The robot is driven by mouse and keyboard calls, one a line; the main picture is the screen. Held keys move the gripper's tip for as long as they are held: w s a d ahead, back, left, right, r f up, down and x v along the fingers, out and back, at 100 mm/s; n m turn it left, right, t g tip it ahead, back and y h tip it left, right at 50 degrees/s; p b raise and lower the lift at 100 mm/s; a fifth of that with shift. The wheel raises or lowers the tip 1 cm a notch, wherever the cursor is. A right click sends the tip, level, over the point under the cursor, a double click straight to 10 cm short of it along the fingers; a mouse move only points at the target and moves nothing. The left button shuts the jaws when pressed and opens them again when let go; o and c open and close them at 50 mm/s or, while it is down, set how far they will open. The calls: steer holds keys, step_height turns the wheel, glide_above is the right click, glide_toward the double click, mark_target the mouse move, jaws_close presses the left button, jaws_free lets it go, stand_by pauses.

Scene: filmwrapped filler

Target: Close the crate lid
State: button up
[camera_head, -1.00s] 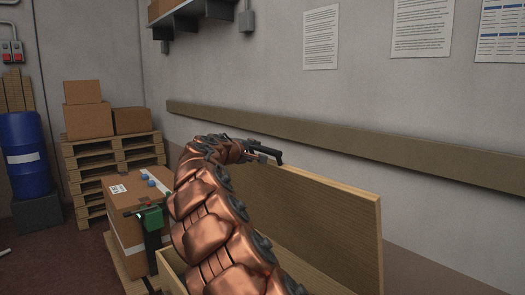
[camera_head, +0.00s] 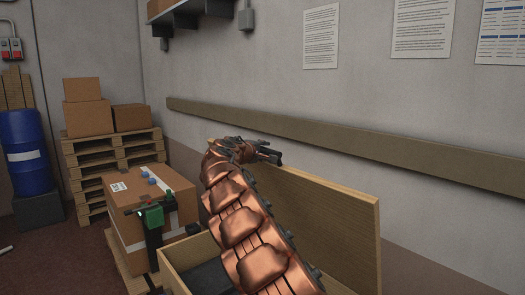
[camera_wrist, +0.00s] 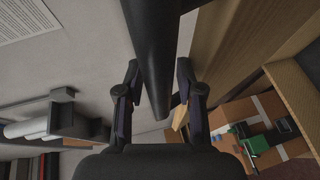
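The wooden crate (camera_head: 178,276) stands at the bottom of the head view, its dark inside partly showing left of my arm. Its lid (camera_head: 335,215) stands open, a tall, slightly leaning panel on the wall side. My copper arm covers part of the crate and lid. My gripper (camera_head: 270,154) is by the lid's far upper edge; contact cannot be told. In the wrist view, the fingers of my gripper (camera_wrist: 158,82) are apart, with the wooden lid (camera_wrist: 225,45) beside them on the right. A dark bar (camera_wrist: 156,40) shows between the fingers; what it is cannot be told.
A taped carton (camera_head: 125,225) with a green-and-black device (camera_head: 152,217) stands left of the crate. Pallets (camera_head: 100,160) with boxes and a blue drum (camera_head: 25,150) are farther left. A wall rail (camera_head: 300,130) runs behind the lid.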

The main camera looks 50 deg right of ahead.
jaws_close()
stand_by(0.6)
